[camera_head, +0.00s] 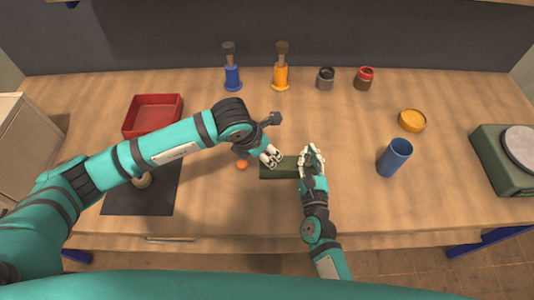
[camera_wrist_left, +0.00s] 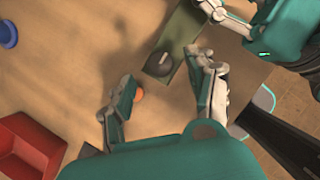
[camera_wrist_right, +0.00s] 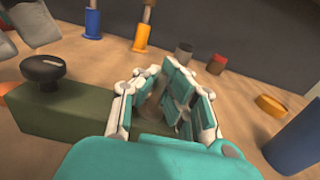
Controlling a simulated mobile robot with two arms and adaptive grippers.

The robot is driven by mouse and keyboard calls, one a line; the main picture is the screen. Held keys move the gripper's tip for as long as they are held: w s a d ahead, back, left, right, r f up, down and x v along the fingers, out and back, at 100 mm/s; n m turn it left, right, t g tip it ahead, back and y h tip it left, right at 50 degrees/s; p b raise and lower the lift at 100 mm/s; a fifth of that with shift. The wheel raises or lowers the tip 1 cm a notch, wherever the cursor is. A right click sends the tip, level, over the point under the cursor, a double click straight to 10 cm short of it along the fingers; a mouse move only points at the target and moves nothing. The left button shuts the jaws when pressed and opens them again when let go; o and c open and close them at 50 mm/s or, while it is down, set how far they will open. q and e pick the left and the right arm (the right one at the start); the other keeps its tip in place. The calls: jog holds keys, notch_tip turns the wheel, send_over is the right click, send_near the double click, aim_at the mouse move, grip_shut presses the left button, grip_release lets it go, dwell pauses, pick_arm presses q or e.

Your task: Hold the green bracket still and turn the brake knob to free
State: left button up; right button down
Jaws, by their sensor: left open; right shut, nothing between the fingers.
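The green bracket (camera_head: 267,172) is a dark green block on the table in front of me. It also shows in the left wrist view (camera_wrist_left: 178,40) and the right wrist view (camera_wrist_right: 75,118). The brake knob (camera_wrist_left: 160,63) is black and sits on top of the bracket; the right wrist view shows it too (camera_wrist_right: 42,70). In the head view the knob is hidden or unclear near my left gripper (camera_head: 271,157). That gripper is open, with the knob beyond its fingertips, apart from them. My right gripper (camera_head: 311,155) is shut and empty at the bracket's right end; I cannot tell whether it touches.
An orange ball (camera_head: 242,165) lies left of the bracket. A red tray (camera_head: 153,115) and dark mat (camera_head: 118,198) are at left. A blue cup (camera_head: 394,157), yellow dish (camera_head: 411,120) and green scale-like box (camera_head: 505,160) are at right. Blue (camera_head: 232,75) and orange (camera_head: 281,75) stands are behind.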

pick_arm(q)
jog(key=v, duration=0.8)
jog(key=shift+r, duration=0.1)
pick_arm(e)
jog(key=c, duration=2)
grip_release()
jog(key=o, duration=0.6)
jog(key=shift+s, duration=0.1)
